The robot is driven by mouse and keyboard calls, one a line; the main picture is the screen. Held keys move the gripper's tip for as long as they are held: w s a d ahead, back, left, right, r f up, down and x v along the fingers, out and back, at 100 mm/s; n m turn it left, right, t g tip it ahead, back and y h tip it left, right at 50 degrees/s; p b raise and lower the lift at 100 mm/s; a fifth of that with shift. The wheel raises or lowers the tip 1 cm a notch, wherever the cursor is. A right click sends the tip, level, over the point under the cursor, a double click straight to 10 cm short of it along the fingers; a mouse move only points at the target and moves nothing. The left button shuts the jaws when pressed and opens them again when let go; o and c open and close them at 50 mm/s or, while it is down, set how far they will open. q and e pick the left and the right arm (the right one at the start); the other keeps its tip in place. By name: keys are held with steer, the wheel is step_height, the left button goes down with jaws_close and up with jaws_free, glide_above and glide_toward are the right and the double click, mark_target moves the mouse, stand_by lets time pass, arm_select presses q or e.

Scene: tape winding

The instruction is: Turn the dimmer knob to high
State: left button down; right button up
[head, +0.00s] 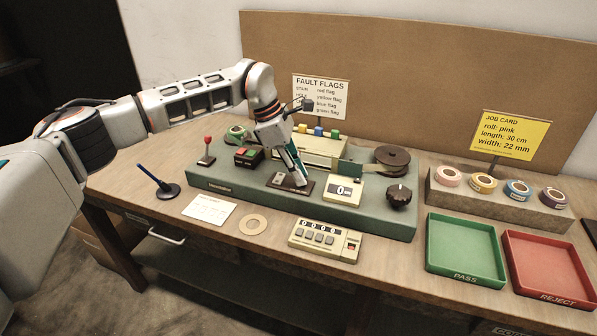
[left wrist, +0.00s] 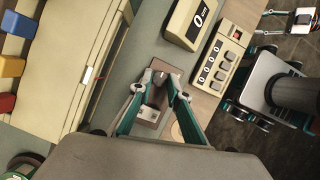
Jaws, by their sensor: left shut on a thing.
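My left gripper (head: 299,180) points down at a dark brown plate (head: 275,181) in the middle of that base, left of the black knob. In the left wrist view its fingers (left wrist: 167,86) close together on a small part at the brown plate (left wrist: 146,118).
A display box (head: 344,190) stands right beside the brown plate. A counter box (head: 324,239) lies in front of the base. A red-topped lever (head: 207,150) and a blue pen stand (head: 158,182) are at left. Green (head: 436,264) and red (head: 510,252) trays lie at right.

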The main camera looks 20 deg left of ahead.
arm_select(q)
steer(key=shift+m, duration=0.3)
arm_select(e)
steer(key=shift+w+r, duration=0.1)
steer(key=shift+w, duration=0.1)
arm_select(q)
steer(key=shift+f, duration=0.1)
arm_select(e)
steer(key=shift+w+r, duration=0.1)
steer(key=shift+r, duration=0.1)
arm_select(q)
steer(key=c, duration=1.9)
jaws_free()
arm_select(e)
steer(key=shift+d+f, duration=0.1)
steer(key=shift+f, duration=0.05)
arm_select(q)
steer(key=shift+a+r, duration=0.15)
steer(key=shift+r, duration=0.2)
steer(key=w+v, duration=0.1)
steer(key=v, duration=1)
steer(key=shift+s+r, duration=0.15)
steer(key=shift+s, duration=0.2)
steer(key=shift+a, duration=0.1)
